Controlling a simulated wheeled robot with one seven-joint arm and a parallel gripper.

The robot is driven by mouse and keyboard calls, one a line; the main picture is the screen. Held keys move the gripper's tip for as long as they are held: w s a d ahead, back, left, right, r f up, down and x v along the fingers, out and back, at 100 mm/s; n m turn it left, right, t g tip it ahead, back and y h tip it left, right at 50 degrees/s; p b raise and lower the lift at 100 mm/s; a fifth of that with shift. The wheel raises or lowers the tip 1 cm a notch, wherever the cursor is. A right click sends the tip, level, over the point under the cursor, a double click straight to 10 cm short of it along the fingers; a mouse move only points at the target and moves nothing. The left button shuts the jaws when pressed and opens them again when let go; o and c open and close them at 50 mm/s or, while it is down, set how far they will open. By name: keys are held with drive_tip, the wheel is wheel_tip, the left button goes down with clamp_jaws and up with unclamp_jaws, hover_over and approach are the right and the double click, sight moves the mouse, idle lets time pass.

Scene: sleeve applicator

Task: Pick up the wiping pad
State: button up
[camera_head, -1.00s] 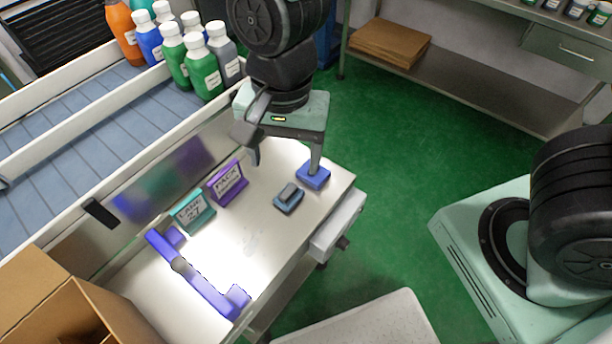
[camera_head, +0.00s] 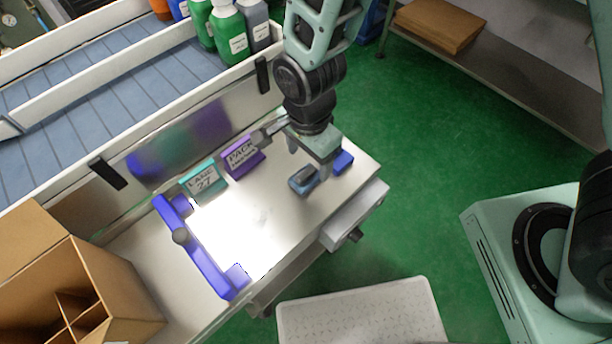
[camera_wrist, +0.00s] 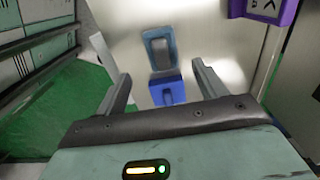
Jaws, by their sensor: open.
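A blue-grey pad with a raised dark grip (camera_head: 303,181), which looks like the wiping pad, lies flat on the white bench top (camera_head: 262,225) near its right end. A plain blue block (camera_head: 344,162) sits close behind it. My gripper (camera_head: 309,160) is open and empty, pointing down just above and behind the pad. In the wrist view, the pad (camera_wrist: 158,46) lies ahead of the gap between my open fingers (camera_wrist: 161,72). The blue block (camera_wrist: 168,92) shows between the fingers. Neither finger clearly touches the pad.
A purple sign (camera_head: 241,155) and a teal sign (camera_head: 204,181) stand along the bench's back. A blue-purple bar fixture (camera_head: 200,252) lies left. A cardboard box (camera_head: 112,296) stands front left. Bottles (camera_head: 229,35) stand beyond the rail. The bench between fixture and pad is clear.

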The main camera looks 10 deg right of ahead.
sight(306, 172)
drive_tip(key=shift+w+a+f, duration=0.1)
drive_tip(key=shift+a+f, duration=0.05)
drive_tip(key=shift+f, duration=1.4)
drive_tip(key=shift+a+f, duration=0.1)
drive_tip(key=shift+f, duration=1.45)
drive_tip(key=c, duration=1.2)
drive_tip(key=shift+o, duration=0.2)
drive_tip(key=shift+r, duration=0.1)
wheel_tip(306, 172, up, 10)
drive_tip(key=shift+f, duration=0.1)
